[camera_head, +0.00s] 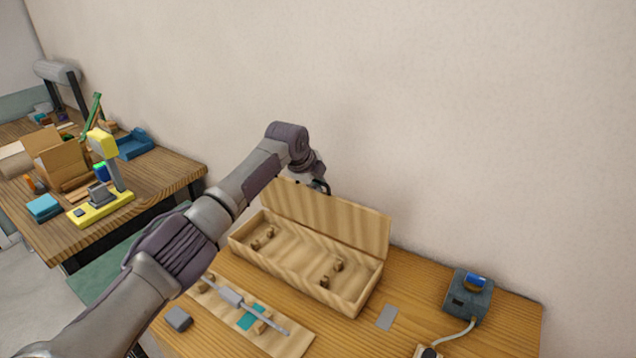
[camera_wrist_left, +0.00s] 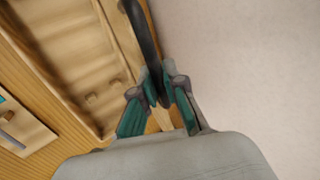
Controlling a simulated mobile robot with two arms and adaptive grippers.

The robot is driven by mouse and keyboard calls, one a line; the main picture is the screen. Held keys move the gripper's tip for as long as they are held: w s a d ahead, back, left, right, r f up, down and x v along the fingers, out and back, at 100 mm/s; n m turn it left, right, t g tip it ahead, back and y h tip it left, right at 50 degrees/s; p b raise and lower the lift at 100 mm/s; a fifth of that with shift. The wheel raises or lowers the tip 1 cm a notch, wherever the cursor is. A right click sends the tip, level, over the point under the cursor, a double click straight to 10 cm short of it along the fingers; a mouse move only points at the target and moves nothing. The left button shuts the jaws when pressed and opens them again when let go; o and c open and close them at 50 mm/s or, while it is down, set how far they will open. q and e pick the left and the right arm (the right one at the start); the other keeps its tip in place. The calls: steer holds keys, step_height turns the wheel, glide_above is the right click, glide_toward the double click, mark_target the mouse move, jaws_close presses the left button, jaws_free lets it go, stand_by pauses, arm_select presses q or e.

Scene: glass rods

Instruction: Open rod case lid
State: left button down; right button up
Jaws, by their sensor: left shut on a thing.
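The wooden rod case (camera_head: 300,281) stands on the table with its lid (camera_head: 325,218) raised about upright along the back edge. Its inside shows small wooden rests and no rod. In the left wrist view my left gripper (camera_wrist_left: 162,92) is shut on a dark curved handle (camera_wrist_left: 143,38) beside the case. The handle's joint to the lid is hard to make out. My right gripper is in neither view.
A wooden board (camera_head: 292,341) with a glass rod (camera_head: 262,318) lies in front of the case. A grey device (camera_head: 469,297) with a cable stands at the right. The wall is close behind the lid. A cluttered second table (camera_head: 165,173) is at the left.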

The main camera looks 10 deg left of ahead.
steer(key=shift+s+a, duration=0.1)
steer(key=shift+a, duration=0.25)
arm_select(q)
steer(key=c, duration=1.2)
jaws_free()
steer(key=shift+s+f, duration=0.1)
steer(key=v, duration=1.2)
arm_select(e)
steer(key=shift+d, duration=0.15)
